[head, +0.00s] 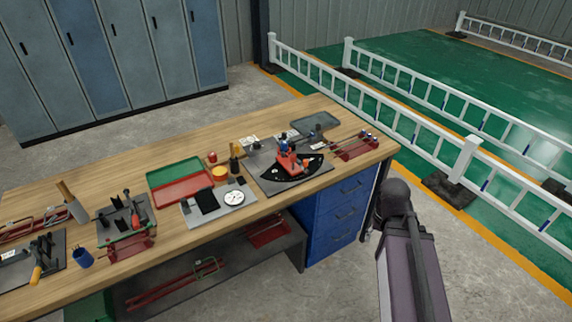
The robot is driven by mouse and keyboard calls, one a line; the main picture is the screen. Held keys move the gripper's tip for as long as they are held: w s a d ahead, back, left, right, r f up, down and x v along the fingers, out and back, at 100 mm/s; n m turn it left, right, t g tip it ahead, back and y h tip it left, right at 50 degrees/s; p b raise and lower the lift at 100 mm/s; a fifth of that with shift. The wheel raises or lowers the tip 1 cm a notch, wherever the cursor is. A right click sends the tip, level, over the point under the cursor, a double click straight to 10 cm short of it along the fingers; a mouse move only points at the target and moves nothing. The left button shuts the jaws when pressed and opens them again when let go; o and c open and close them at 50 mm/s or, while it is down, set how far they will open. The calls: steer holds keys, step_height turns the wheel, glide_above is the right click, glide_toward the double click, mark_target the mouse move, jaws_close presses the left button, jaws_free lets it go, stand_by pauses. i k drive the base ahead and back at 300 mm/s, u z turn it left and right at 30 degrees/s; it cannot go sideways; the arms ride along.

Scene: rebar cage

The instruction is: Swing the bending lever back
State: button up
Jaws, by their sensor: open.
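The bending device is at the right part of the workbench in the head view. It has a red body (291,163) with a blue part on top, and it stands on a black fan-shaped plate (305,173) with small marks along its curved edge. A dark bar-like part (315,133) shows just behind it to the right. At this size I cannot tell which part is the lever or how far it is swung. My gripper is not clearly visible. Part of my arm shows at the lower right, in front of the bench.
The wooden workbench (130,160) also bears a green and red tray (178,169), a dial gauge (234,198), a red rack with rods (355,146) and a grey tray (315,120). Blue drawers (338,212) stand below. White railings (400,120) run behind the bench; lockers stand at left.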

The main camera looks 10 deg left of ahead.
mark_target(288, 163)
steer(key=u, duration=0.15)
steer(key=i, duration=0.95)
steer(key=u, duration=0.05)
